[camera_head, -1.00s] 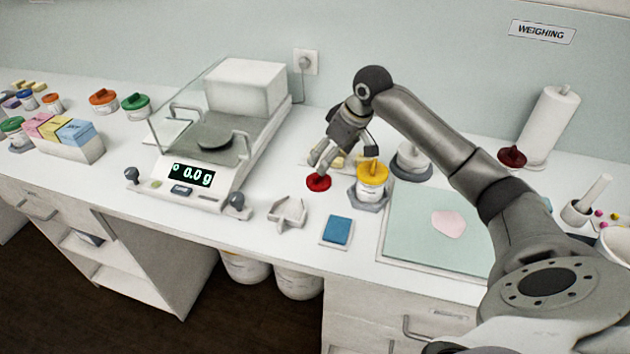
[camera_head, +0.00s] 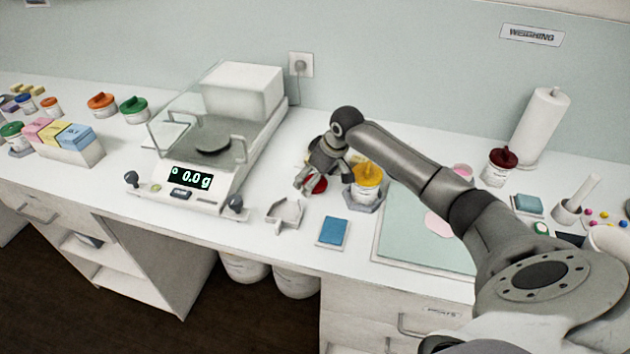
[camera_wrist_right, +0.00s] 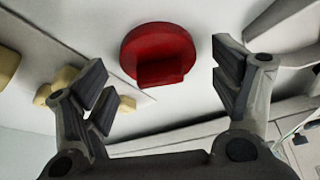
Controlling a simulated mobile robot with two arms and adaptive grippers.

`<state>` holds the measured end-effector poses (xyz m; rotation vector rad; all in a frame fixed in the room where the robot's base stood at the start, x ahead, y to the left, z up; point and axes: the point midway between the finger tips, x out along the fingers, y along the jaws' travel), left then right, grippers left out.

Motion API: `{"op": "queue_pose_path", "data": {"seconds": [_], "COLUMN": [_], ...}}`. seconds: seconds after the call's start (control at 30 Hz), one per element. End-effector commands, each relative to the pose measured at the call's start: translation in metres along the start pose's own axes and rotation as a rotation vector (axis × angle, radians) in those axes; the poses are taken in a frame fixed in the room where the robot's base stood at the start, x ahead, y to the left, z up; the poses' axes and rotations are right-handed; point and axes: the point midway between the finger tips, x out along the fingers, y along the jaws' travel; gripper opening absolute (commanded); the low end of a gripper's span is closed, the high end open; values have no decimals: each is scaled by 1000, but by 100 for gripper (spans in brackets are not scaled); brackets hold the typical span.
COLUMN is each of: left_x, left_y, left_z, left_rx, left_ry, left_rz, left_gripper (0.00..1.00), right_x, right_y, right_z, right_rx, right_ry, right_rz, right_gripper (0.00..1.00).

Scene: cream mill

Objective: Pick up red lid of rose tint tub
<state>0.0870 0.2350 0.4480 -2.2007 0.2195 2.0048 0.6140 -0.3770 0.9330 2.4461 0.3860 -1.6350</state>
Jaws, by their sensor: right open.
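The red lid (camera_head: 319,186) lies on the white bench top, left of the yellow-lidded tub. My right gripper (camera_head: 307,184) is open over it and hides part of it in the head view. In the right wrist view the red lid (camera_wrist_right: 158,48) shows as a disc with a raised grip. It lies beyond and between the spread fingertips of my right gripper (camera_wrist_right: 162,90), with nothing between the fingers. A round pink-topped thing (camera_head: 462,171) shows behind my right arm; I cannot tell whether it is the rose tint tub. My left gripper is out of view.
The yellow-lidded tub (camera_head: 367,178) stands close to the right of the gripper. A balance (camera_head: 206,165) reading 0.0 g stands to the left. A grey holder (camera_head: 286,213) and a blue pad (camera_head: 333,231) lie in front. A pale green mat (camera_head: 420,247) is at the right.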

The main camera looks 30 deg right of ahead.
Motion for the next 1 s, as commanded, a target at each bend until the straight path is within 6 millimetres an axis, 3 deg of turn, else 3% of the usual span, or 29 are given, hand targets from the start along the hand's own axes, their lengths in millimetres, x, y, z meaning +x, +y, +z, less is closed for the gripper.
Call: {"op": "queue_pose_path", "data": {"seconds": [0.03,0.23,0.67,0.93,0.97,1.0], "left_x": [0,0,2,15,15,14], "left_y": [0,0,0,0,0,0], "left_z": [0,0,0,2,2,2], "left_rx": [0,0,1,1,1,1], "left_ry": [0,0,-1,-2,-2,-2], "left_rz": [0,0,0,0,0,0], "left_gripper": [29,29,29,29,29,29], "right_x": [0,0,-2,-27,-32,-38], "right_y": [0,0,0,0,0,0], "right_z": [0,0,-1,-13,-11,-8], "right_rx": [0,0,0,-1,-1,-2], "right_ry": [0,0,1,7,3,2], "right_rz": [0,0,0,1,1,2], "right_gripper": [79,53,52,52,49,39]}}
